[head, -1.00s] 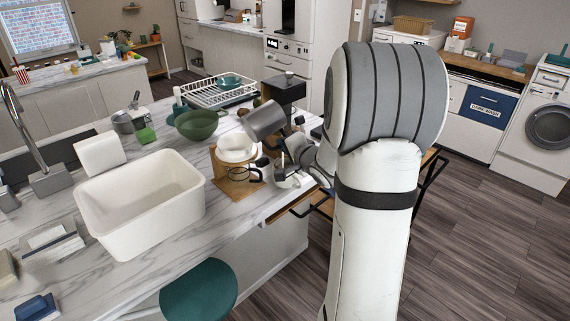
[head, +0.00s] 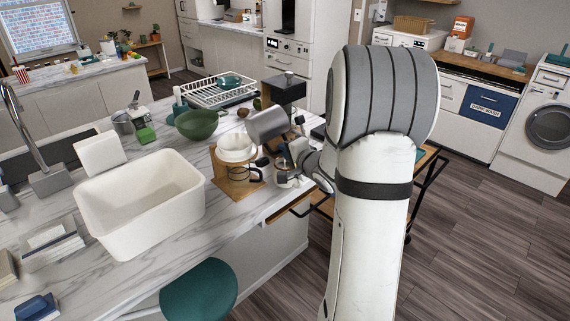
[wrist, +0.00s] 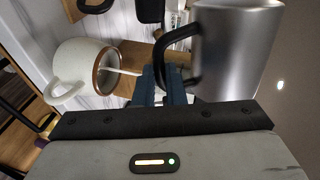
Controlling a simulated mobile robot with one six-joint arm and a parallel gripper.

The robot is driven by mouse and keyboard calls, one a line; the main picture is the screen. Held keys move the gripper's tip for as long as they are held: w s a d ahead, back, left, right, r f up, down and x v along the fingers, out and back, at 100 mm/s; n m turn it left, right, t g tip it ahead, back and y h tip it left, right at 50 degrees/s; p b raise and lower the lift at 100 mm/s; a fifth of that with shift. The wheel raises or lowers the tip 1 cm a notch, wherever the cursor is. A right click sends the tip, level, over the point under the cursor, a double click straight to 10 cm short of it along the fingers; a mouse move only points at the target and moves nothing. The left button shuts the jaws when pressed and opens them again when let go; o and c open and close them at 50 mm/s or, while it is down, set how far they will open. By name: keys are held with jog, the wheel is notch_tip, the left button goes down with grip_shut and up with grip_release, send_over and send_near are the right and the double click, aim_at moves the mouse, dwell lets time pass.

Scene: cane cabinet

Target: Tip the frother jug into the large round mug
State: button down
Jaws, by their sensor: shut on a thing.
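The frother jug (head: 268,125) is a grey steel cup with a black handle, held tilted above the counter in the head view. It fills the right of the wrist view (wrist: 235,45). My gripper (wrist: 165,82) is shut on its handle (wrist: 178,58); it also shows in the head view (head: 293,151). The large round mug (wrist: 77,72), cream with a brown rim, is left of the fingers in the wrist view, apart from the jug. A thin pale stick-like thing crosses its rim. In the head view the mug is small and partly hidden near the counter edge.
A wooden stand (head: 222,178) with a white dripper (head: 236,150) and a dark-handled glass pot is close left of the mug. A green bowl (head: 197,125), a dish rack (head: 219,92) and a dark machine (head: 285,92) are behind. A white basin (head: 140,205) is at left.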

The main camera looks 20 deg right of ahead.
jog(key=shift+a+r+m+y+p, duration=0.15)
jog(key=shift+r+m+p, duration=0.35)
jog(key=shift+p, duration=0.9)
jog(key=shift+a+r+m+y+p, duration=0.1)
jog(key=shift+r+m+y+p, duration=0.15)
jog(key=shift+r+p, duration=0.8)
jog(key=shift+f+p, duration=0.4)
jog(key=shift+f, duration=0.1)
